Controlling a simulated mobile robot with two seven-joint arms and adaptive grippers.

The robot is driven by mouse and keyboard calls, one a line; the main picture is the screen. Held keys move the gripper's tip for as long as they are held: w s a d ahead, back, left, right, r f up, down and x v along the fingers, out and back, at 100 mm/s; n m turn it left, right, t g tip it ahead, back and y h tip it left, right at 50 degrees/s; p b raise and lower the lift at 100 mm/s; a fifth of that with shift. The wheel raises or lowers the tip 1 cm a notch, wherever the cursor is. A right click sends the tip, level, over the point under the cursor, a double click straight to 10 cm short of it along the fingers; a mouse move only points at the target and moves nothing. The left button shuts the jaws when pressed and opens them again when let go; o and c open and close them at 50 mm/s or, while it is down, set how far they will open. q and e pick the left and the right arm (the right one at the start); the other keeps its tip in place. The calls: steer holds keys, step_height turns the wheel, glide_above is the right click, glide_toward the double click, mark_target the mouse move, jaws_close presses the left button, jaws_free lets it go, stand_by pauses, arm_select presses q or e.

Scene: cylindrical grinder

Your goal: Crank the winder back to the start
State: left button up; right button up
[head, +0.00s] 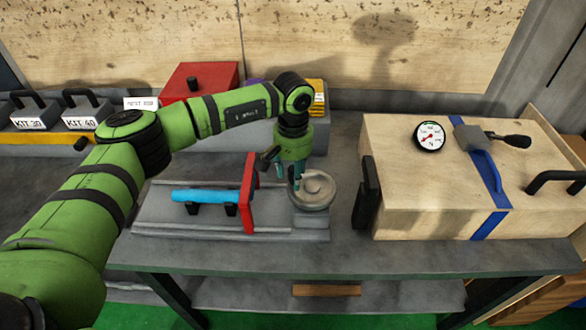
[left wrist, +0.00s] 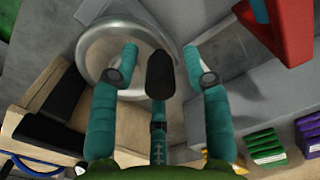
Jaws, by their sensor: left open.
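The winder's round grey handwheel (head: 318,186) lies flat at the right end of the grey machine bed. It also shows in the left wrist view (left wrist: 99,48). My left gripper (head: 289,182) points down at the wheel's left rim, with its teal fingers low over it. In the left wrist view my left gripper (left wrist: 160,52) is open, its two outer fingers spread. A black rounded part (left wrist: 160,76), seemingly the crank's grip, shows between these fingers over the wheel's edge. I cannot tell whether any finger touches it. My right gripper is out of view.
A red upright plate (head: 249,193) and a blue cylinder (head: 205,196) stand left of the wheel. A wooden box (head: 440,215) with a gauge (head: 429,137) is to the right. A red box (head: 205,76) and kit boxes (head: 84,112) are behind. The bench front is clear.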

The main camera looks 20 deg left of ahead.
arm_select(q)
jaws_close()
